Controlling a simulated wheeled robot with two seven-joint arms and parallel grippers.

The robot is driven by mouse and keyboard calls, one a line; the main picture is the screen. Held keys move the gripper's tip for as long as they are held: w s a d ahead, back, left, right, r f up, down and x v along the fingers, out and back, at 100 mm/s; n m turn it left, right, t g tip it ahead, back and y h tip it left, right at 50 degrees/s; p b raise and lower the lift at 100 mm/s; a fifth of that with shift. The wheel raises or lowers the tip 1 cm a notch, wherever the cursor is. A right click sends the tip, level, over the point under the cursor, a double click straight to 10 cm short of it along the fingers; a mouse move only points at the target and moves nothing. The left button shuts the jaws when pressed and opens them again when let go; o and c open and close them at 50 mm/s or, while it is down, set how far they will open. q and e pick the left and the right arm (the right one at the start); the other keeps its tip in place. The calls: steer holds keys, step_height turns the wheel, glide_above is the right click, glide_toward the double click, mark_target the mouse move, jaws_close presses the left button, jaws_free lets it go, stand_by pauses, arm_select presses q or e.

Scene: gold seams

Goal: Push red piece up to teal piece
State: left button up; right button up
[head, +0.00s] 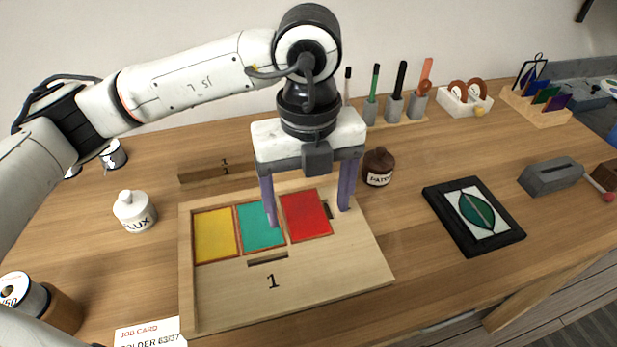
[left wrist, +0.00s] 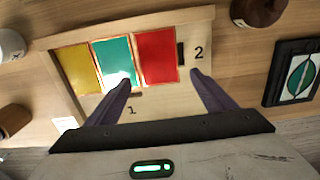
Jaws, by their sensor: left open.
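The red piece (head: 306,216) lies flat on the wooden board (head: 340,268), at the right end of a row of three. The teal piece (head: 262,226) is directly left of it, with a thin seam between them that I cannot judge as closed or apart. The yellow piece (head: 215,235) is at the left end. My left gripper (head: 308,218) is open over the board, one finger in front of the teal piece and the other right of the red piece. In the left wrist view the red piece (left wrist: 157,57) and teal piece (left wrist: 114,62) lie beyond the fingers (left wrist: 160,78). My right gripper is not seen.
A flux bottle (head: 134,212) stands left of the board and a brown patina bottle (head: 378,167) behind its right side. A black-framed panel (head: 473,216) lies to the right. A tool rack (head: 392,115) stands behind. The board's front is bare.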

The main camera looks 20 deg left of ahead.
mark_target(308, 227)
arm_select(q)
steer(key=shift+f, duration=1.4)
steer(key=shift+s+f, duration=0.15)
jaws_close()
